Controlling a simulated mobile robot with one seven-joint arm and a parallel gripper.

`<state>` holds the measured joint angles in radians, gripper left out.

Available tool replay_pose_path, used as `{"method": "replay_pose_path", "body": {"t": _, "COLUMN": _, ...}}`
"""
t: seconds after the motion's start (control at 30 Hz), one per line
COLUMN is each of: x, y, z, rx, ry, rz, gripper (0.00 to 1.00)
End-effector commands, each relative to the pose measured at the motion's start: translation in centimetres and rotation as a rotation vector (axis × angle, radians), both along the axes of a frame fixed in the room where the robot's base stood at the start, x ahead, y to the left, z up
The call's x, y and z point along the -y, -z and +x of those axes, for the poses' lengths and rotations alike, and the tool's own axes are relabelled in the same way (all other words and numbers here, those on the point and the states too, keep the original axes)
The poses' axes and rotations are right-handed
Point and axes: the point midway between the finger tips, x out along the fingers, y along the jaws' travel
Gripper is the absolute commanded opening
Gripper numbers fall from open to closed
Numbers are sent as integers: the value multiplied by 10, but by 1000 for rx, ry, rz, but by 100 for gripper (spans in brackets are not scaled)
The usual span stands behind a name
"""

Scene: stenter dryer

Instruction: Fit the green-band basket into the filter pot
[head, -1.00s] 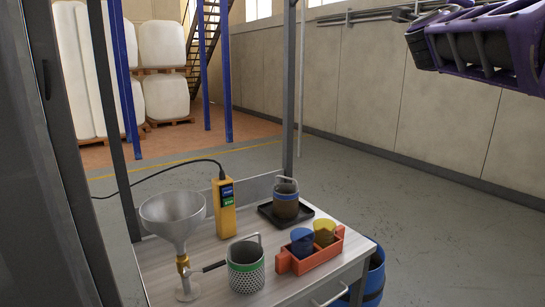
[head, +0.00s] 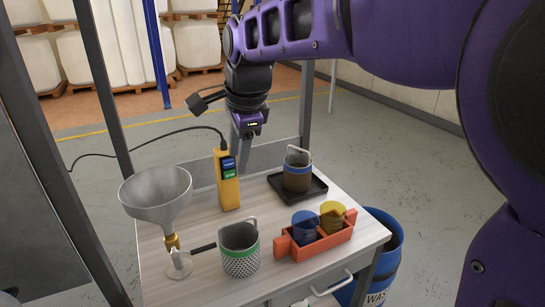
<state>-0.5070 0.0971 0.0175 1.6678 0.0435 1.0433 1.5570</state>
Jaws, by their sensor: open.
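The green-band basket (head: 239,263) is a perforated metal cup with a green band and a raised handle. It stands upright at the table's front. To its left, a grey funnel-shaped vessel (head: 157,203), apparently the filter pot, sits on a stand with a brass fitting; its inside is only partly visible. A dark rod from the stand side reaches towards the basket; I cannot tell whether they touch. My gripper (head: 242,158) points down, open with nothing seen in it, behind the yellow box and well away from the basket. Its fingertips are small and partly unclear.
A yellow handheld box (head: 229,190) with a cable stands mid-table. A blue-band basket (head: 297,174) with brown contents sits on a black tray (head: 274,183). An orange caddy (head: 322,245) holds blue and yellow cups. Metal posts flank the table (head: 205,283). A blue bin (head: 391,263) stands at right.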

Motion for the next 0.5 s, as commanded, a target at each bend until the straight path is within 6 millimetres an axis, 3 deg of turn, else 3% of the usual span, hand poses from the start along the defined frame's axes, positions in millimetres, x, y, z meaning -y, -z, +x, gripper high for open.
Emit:
{"method": "replay_pose_path", "body": {"t": 0.1, "x": 6, "y": 11, "z": -20, "rx": -75, "ry": -1, "rz": -78, "gripper": 46}}
{"method": "replay_pose_path", "body": {"t": 0.2, "x": 8, "y": 22, "z": -26, "rx": -101, "ry": 0, "rz": -106, "gripper": 46}}
{"method": "replay_pose_path", "body": {"t": 0.5, "x": 2, "y": 82, "z": -17, "rx": -104, "ry": -2, "rz": -108, "gripper": 46}}
